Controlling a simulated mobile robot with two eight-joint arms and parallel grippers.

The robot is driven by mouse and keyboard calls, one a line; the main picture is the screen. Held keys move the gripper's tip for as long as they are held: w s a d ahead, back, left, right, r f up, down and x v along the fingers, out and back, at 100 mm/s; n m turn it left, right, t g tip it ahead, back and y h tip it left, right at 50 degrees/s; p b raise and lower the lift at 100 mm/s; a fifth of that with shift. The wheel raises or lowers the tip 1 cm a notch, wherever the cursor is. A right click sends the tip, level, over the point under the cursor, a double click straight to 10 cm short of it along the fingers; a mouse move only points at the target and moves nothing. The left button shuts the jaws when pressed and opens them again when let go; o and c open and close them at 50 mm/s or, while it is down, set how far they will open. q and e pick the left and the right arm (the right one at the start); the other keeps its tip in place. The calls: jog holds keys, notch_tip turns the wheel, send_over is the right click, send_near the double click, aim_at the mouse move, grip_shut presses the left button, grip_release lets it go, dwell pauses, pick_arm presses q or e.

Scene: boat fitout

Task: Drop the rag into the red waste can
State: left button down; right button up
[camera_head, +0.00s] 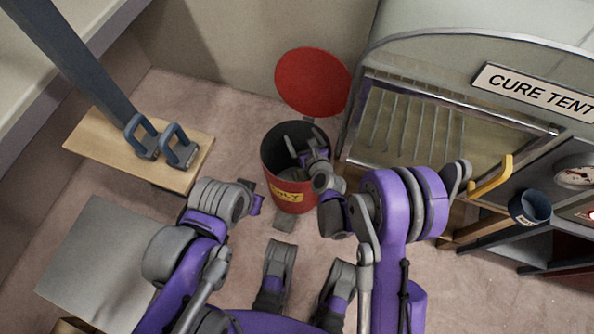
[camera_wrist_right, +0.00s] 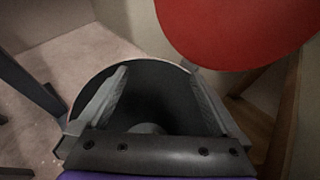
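The red waste can (camera_head: 290,192) stands on the floor at centre, with a yellow label on its front. Its round red lid (camera_head: 312,82) is raised behind the dark opening, and also shows in the right wrist view (camera_wrist_right: 240,30). My right gripper (camera_head: 303,143) is at the can's mouth, pointing into it. In the right wrist view its two fingers (camera_wrist_right: 158,78) are spread over the can's dark inside, with no rag seen between them. I cannot see the rag in either view. My left gripper (camera_head: 255,197) is left of the can, its fingers too unclear to judge.
A wooden bench (camera_head: 95,145) with two blue-grey clamp-like handles (camera_head: 162,145) is at left. A grey box top (camera_head: 100,262) is at lower left. The cure tent (camera_head: 440,125) stands close right of the can, with a yellow handle (camera_head: 492,178) and a dark cup (camera_head: 530,207).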

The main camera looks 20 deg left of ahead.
jog(key=v, duration=1.1)
jog(key=shift+p, duration=0.4)
jog(key=shift+w, duration=0.1)
